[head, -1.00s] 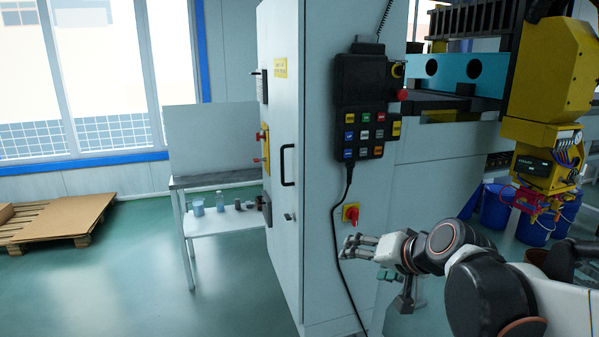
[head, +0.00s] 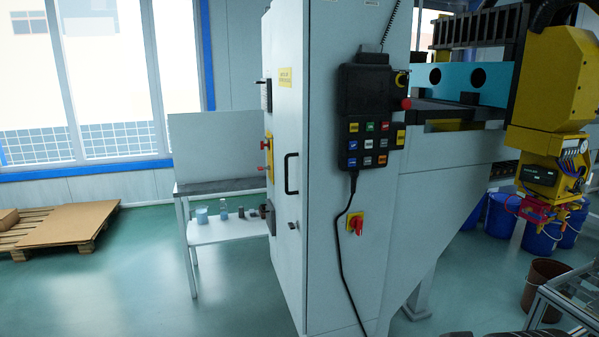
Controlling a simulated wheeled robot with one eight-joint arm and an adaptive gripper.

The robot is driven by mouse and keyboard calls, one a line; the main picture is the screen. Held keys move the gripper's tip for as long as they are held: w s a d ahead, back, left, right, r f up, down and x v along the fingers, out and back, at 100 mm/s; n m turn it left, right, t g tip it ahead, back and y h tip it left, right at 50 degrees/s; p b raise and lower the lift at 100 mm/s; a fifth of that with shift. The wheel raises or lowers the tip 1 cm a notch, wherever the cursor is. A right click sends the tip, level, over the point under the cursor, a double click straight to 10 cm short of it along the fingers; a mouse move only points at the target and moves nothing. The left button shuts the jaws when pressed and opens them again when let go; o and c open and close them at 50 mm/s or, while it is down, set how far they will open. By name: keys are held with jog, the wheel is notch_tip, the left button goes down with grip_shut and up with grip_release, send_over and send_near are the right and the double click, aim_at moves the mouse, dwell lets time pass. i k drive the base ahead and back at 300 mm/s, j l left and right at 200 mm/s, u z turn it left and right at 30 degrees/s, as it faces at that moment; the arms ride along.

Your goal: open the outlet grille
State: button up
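A tall grey cabinet (head: 330,270) stands in the middle of the head view, with its front face turned left and seen at a steep angle. That face has a black bar handle (head: 290,173), a small dark fitting above it at the far edge (head: 266,96) and a dark round fitting lower down (head: 268,215). I cannot tell whether either fitting is the outlet grille, and no grille shows clearly.
A control pendant (head: 366,105) hangs on the cabinet's near side, its cable trailing down past a red switch (head: 355,223). A table (head: 222,187) with small items on its lower shelf stands behind. A pallet (head: 60,228) lies at left. Green floor (head: 130,290) between is clear.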

aim_at(266, 84)
jog(key=i+j, duration=0.2)
jog(key=i, duration=0.15)
jog(key=i+j+u, duration=0.1)
jog(key=i+j, duration=0.35)
jog(key=i, duration=0.25)
jog(key=u, duration=0.05)
